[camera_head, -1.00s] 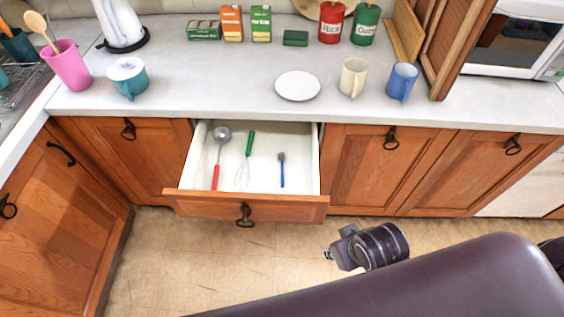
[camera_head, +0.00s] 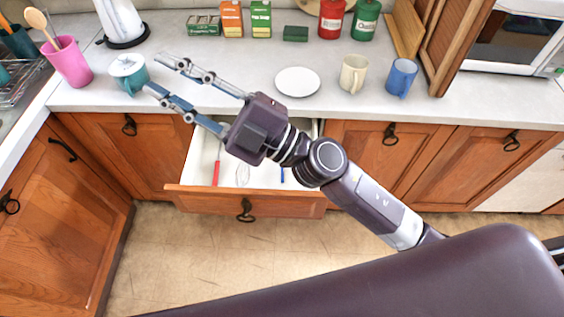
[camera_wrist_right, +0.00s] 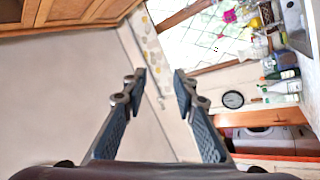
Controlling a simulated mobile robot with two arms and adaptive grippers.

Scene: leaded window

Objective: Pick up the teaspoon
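A small blue-handled utensil (camera_head: 282,175), likely the teaspoon, lies in the open drawer (camera_head: 300,203). Only part of its handle shows, because my right gripper and wrist cover its head. My right gripper (camera_head: 158,73) is open and empty. My left gripper is not in view.
A red-handled utensil (camera_head: 216,173) and a whisk (camera_head: 243,175) also lie in the drawer, partly hidden. On the counter (camera_head: 230,100) are a white plate (camera_head: 297,82), a cream mug (camera_head: 353,74) and a blue mug (camera_head: 401,77). A pink cup (camera_head: 70,64) stands at left.

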